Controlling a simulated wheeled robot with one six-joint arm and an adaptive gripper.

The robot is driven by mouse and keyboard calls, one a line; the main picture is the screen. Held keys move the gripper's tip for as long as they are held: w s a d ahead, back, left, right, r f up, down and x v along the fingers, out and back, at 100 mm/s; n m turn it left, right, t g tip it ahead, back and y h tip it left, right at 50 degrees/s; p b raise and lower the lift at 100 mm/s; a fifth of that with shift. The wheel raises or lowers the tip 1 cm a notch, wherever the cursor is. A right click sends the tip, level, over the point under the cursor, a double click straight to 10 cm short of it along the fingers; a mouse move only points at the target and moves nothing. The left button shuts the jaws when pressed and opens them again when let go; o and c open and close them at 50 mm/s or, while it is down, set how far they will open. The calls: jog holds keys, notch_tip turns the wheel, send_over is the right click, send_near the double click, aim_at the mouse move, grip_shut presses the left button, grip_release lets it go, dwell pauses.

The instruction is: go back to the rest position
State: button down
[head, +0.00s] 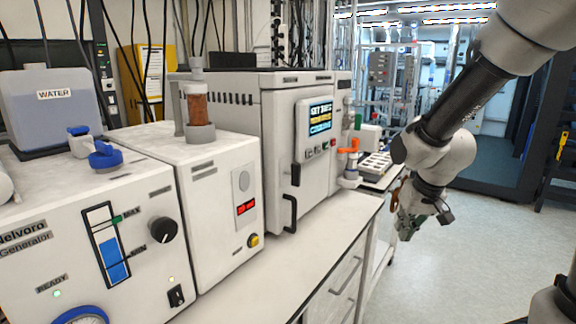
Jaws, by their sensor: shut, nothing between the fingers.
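My gripper (408,228) hangs at the end of my arm, right of the bench and over the open floor. It points down and is apart from the bench and the machines. Its fingers look closed, with nothing seen between them. The fingertips are small and dark in this view.
A white bench (325,245) runs along the left. On it stand the generator (65,240), a narrow unit (215,190) with a red display, and a larger cabinet (270,120) with a screen. A tray (376,165) lies behind my forearm. The floor (480,255) at right is clear.

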jog(key=s+d+r, duration=0.3)
jog(key=s+r, duration=0.3)
jog(key=s, duration=0.3)
jog(key=s+d+r, duration=0.4)
jog(key=s+r, duration=0.3)
jog(key=s, duration=0.3)
jog(key=shift+d+r+m+t+h, duration=0.25)
jog(key=shift+r+m+t+h, duration=0.05)
jog(key=shift+h, duration=0.1)
